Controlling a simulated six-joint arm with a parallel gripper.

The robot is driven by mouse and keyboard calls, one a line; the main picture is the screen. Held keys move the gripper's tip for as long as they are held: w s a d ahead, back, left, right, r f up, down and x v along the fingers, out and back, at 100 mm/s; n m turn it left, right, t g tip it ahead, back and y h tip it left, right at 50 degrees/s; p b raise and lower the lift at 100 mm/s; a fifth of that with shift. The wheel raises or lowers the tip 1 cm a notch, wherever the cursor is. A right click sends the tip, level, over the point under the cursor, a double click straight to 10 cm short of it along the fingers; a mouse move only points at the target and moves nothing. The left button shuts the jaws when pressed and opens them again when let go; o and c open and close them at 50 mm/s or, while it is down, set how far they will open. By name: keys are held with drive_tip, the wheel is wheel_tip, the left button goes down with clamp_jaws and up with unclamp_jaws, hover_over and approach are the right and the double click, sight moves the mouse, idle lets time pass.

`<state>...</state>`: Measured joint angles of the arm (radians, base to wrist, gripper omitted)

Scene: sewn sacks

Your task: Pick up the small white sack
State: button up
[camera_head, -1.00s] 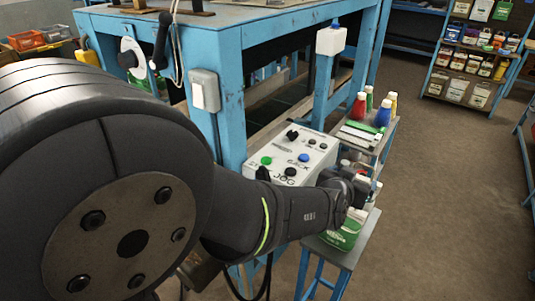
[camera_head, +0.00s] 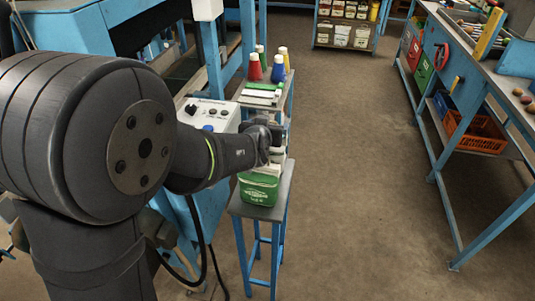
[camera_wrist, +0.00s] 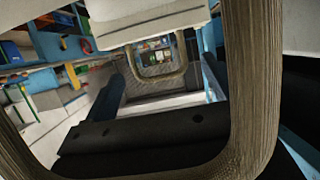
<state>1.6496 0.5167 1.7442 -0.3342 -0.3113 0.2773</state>
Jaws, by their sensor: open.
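In the head view my gripper (camera_head: 278,140) is at the end of my dark arm, just above a small blue stool (camera_head: 276,205). A green and white sack (camera_head: 259,190) with white lettering stands on the stool below it. A pale patch (camera_head: 266,169) shows between the sack and my gripper; I cannot tell if it is the small white sack or the green sack's top. My gripper is open, but its fingertips are hard to make out. In the wrist view a white block-like thing (camera_wrist: 150,22) is close at the top, with brown textured loops (camera_wrist: 255,80) around the view.
A control box (camera_head: 208,113) with buttons is left of my gripper. Open brown floor (camera_head: 350,170) lies to the right, up to a blue workbench (camera_head: 452,120) with an orange crate (camera_head: 475,132).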

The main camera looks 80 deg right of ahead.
clamp_jaws()
idle(0.4)
drive_tip(key=shift+r, duration=0.1)
